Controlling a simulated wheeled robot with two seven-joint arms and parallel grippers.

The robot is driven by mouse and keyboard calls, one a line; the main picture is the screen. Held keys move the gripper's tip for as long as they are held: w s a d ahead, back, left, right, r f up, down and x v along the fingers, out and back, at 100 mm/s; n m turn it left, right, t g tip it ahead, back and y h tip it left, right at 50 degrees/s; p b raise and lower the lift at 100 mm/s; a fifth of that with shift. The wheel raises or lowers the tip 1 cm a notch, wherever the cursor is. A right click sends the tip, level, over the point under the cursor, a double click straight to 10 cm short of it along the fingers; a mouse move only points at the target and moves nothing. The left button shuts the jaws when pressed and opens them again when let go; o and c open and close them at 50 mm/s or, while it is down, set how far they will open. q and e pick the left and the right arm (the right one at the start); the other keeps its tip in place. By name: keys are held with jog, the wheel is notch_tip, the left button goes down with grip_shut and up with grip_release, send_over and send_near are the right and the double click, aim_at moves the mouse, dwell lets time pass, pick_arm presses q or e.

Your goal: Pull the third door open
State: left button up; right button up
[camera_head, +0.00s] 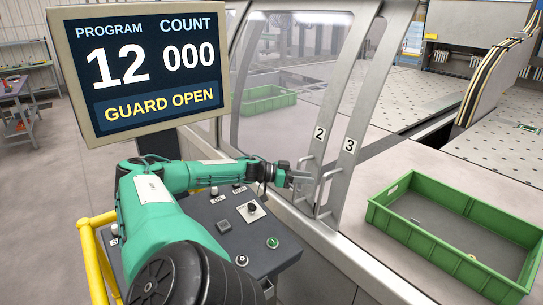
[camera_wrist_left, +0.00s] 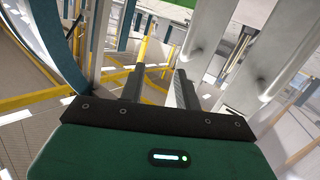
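The third door's frame (camera_head: 368,105) carries a label "3" and stands beside the door frame (camera_head: 322,108) labelled "2". A metal bar handle (camera_head: 328,192) sits low on the third door; another handle (camera_head: 306,178) sits just left of it. My left gripper (camera_head: 302,178) reaches in from the left at handle height, close to the left handle. In the left wrist view its fingers (camera_wrist_left: 159,82) are apart, with no object clearly between them. Contact with either handle cannot be told. My right gripper is not in view.
A screen (camera_head: 140,70) reads "GUARD OPEN", program 12, count 000. A control panel (camera_head: 235,225) with buttons lies under my left arm. A green crate (camera_head: 385,220) stands right of the doors; another (camera_head: 268,99) shows behind the glass. A yellow rail (camera_head: 92,260) is at lower left.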

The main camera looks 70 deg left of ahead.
pick_arm(q)
jog(key=f+v, duration=0.1)
jog(key=v, duration=0.9)
jog(key=shift+s+a+f, duration=0.3)
jog(key=shift+s+f, duration=0.05)
jog(key=shift+f, duration=0.4)
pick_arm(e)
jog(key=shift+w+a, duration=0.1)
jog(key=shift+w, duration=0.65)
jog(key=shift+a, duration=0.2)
